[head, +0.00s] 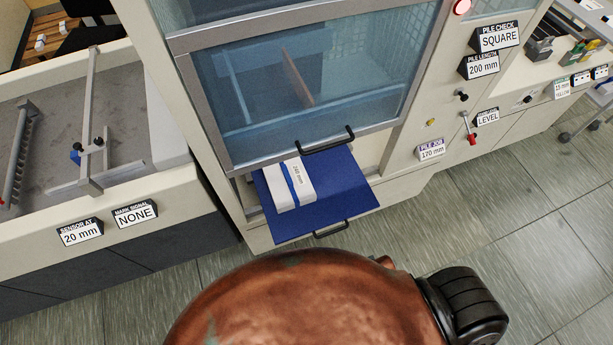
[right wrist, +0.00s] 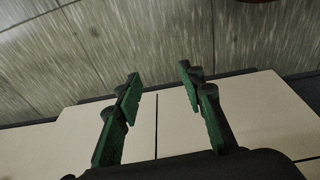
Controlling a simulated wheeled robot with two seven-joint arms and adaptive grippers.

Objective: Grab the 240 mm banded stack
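The banded stack (head: 288,184) is a white block of paper with a blue band and a label reading 240 mm. It lies on a blue tray (head: 338,192) that sticks out below the glass door of the machine. My right gripper (right wrist: 157,82) shows in the right wrist view with its two green-padded fingers apart and nothing between them. The stack is not in that view. Neither gripper shows in the head view.
The glass door (head: 300,85) with a black handle hangs just above the tray. A grey bench (head: 50,130) with metal rails stands at the left. Signs and small levers line the machine's right panel. The tiled floor (head: 480,230) at the right is clear.

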